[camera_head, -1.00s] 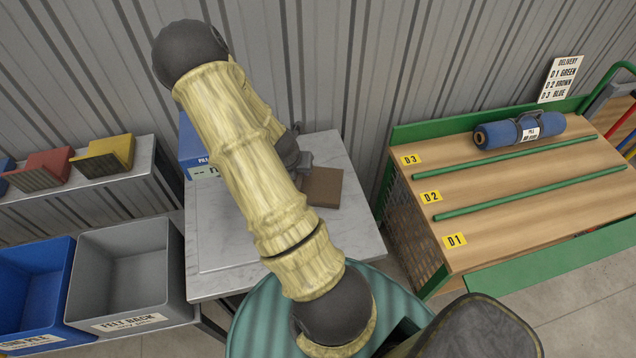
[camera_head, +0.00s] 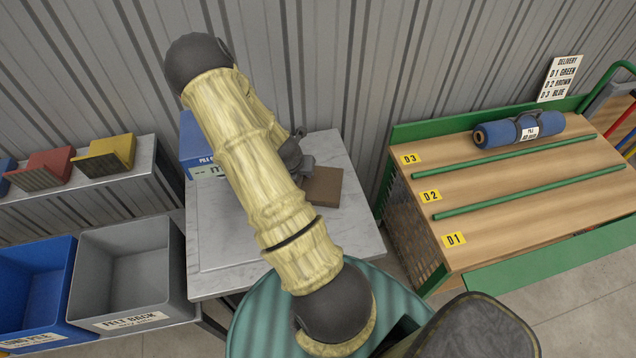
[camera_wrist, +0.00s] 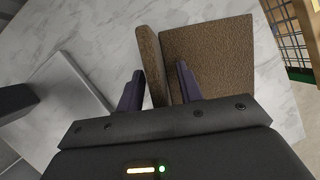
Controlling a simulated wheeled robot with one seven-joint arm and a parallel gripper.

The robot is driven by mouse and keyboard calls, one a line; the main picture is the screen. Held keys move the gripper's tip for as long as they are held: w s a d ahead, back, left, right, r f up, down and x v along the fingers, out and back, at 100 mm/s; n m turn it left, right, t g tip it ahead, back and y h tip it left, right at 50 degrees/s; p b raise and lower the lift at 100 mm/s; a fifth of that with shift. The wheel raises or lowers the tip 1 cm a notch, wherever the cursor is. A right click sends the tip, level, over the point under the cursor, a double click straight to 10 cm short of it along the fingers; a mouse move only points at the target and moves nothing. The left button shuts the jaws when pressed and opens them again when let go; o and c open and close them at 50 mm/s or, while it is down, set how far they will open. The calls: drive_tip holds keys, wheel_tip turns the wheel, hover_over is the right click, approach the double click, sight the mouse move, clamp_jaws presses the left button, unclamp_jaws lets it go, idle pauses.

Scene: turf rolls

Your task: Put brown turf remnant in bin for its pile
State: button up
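The brown turf remnant (camera_head: 323,187) lies on the marble-topped table (camera_head: 225,245), partly behind my arm in the head view. In the wrist view its flat brown face (camera_wrist: 207,55) spreads to the right, and a thin upright brown flap (camera_wrist: 152,62) stands along its left side. My gripper (camera_wrist: 160,85) is open, with one finger on each side of this flap; I cannot tell whether either finger touches it. In the head view my arm hides most of the gripper. A grey bin (camera_head: 130,270) labelled FELT BACK and a blue bin (camera_head: 30,290), its label partly cut off, stand at left.
A blue device (camera_head: 195,150) with a small display stands at the table's back left. A wooden delivery rack (camera_head: 540,190) at right holds a blue roll (camera_head: 520,130).

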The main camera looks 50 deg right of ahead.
drive_tip(key=shift+f, duration=0.1)
clamp_jaws()
drive_tip(key=shift+a, duration=0.1)
idle(0.4)
wheel_tip(320, 180, up, 10)
drive_tip(key=shift+r, duration=0.1)
idle(0.4)
idle(0.5)
